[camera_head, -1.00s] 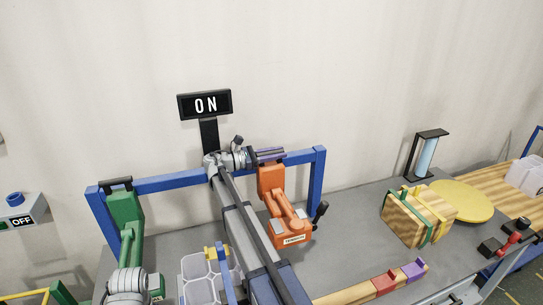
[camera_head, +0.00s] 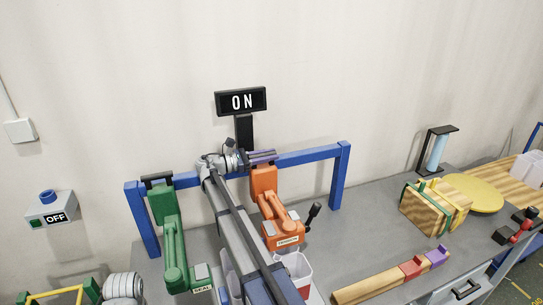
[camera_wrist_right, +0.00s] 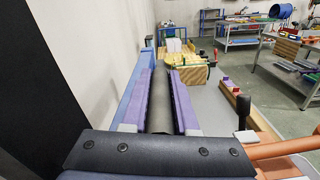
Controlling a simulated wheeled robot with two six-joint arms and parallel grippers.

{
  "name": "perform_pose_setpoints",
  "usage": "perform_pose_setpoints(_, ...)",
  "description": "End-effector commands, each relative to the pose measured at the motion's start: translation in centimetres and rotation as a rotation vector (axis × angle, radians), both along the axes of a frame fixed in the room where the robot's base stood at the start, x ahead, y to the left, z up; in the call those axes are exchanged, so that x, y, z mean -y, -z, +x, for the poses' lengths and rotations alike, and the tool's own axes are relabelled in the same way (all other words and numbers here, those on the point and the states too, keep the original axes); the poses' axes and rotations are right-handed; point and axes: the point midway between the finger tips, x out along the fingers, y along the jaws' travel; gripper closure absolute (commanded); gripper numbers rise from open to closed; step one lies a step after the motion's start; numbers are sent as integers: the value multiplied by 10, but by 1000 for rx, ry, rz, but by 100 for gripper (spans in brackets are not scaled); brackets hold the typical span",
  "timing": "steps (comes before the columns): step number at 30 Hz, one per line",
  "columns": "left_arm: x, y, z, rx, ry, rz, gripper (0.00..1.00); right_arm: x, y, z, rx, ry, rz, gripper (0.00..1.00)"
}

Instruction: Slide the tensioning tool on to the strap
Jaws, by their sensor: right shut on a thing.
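The orange tensioning tool (camera_head: 284,232), with a label on its base, hangs at the blue rail frame (camera_head: 341,177). My right gripper (camera_head: 262,157) has purple fingers and is at the top of this tool. In the right wrist view the fingers (camera_wrist_right: 160,105) are shut on a dark round handle (camera_wrist_right: 161,129). The wooden crate (camera_head: 424,214) stands to the right on the bench, with a green strap (camera_head: 411,199) and a yellow strap (camera_head: 439,194) around it. The straps' ends are too small to make out. My left gripper is out of view.
A green tool (camera_head: 174,240) hangs left of the orange one. White bins (camera_head: 296,269) stand below the tools, partly behind my right arm. A wooden bar with red and purple blocks (camera_head: 390,278) lies at the front. A yellow disc (camera_head: 470,194) is behind the crate.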

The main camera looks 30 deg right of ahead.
Motion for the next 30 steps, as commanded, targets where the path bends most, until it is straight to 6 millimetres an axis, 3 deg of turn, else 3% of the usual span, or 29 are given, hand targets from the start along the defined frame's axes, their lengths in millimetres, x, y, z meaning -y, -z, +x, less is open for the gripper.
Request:
perform_pose_setpoints(5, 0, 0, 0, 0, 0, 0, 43, -3, 2, 0, 2, 0, 5, 100)
perform_pose_setpoints(6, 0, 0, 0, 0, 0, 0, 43, -3, 2, 0, 2, 0, 5, 70)
perform_pose_setpoints(13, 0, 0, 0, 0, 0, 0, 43, -2, 1, 0, 2, 0, 4, 45)
perform_pose_setpoints(23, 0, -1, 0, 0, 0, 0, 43, -1, 0, 0, 2, -1, 3, 43)
perform_pose_setpoints(30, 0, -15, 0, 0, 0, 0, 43, -1, -15, 0, 2, -1, 3, 43)
